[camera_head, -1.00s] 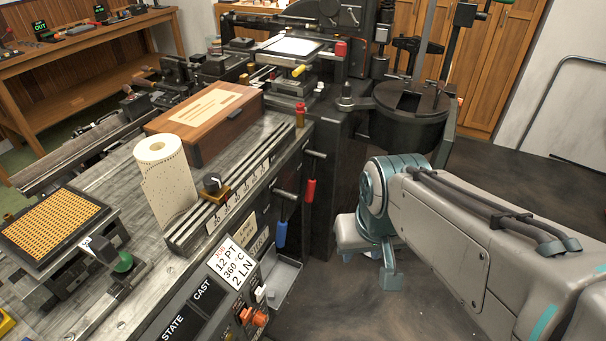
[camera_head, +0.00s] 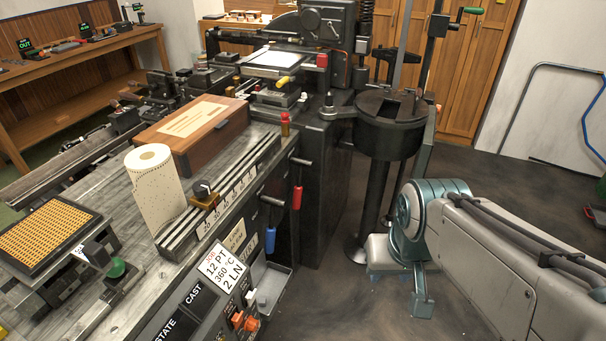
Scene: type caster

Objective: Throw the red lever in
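A lever with a red grip (camera_head: 297,197) hangs from the front side of the grey machine, near the middle of the camera_head view. It points down from a dark pivot. A similar lever with a blue grip (camera_head: 270,239) hangs to its left and lower. My gripper (camera_head: 408,280) is at the teal and white end of my arm, right of and below the red grip in the picture and clearly apart from it. Its fingers are not clearly visible, so I cannot tell whether they are open. Nothing seems to be held.
A round dark pot (camera_head: 385,140) on a column stands right of the levers. A small grey tray (camera_head: 270,284) and orange knobs (camera_head: 245,321) stick out below the blue grip. Another red knob (camera_head: 322,60) sits on top of the machine. Dark floor lies clear between machine and arm.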

